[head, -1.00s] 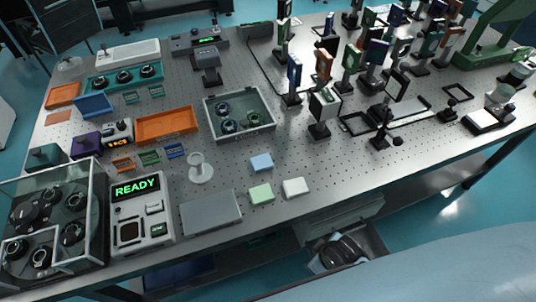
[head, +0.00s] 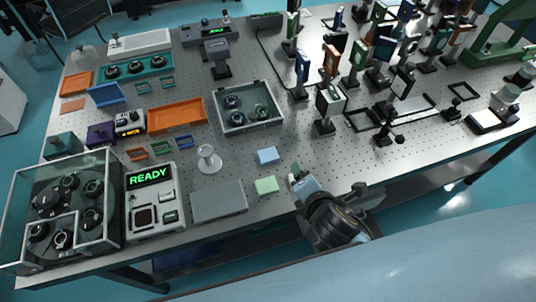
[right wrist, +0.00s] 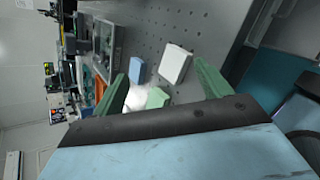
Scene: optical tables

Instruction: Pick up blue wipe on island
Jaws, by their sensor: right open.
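The blue wipe (head: 268,155) is a small light-blue block lying flat on the perforated table top, behind a pale green wipe (head: 266,185). My right gripper (head: 297,178) reaches in over the table's front edge, to the right of the green wipe and front-right of the blue one. In the right wrist view its two green fingers (right wrist: 168,66) are spread with nothing between them. My left gripper is not in view.
A white round stand (head: 208,160) and a grey flat plate (head: 218,202) lie left of the wipes. A glass-walled tray (head: 248,128) stands behind them. Posts with optics (head: 325,125) stand to the back right. Bare table lies right of the blue wipe.

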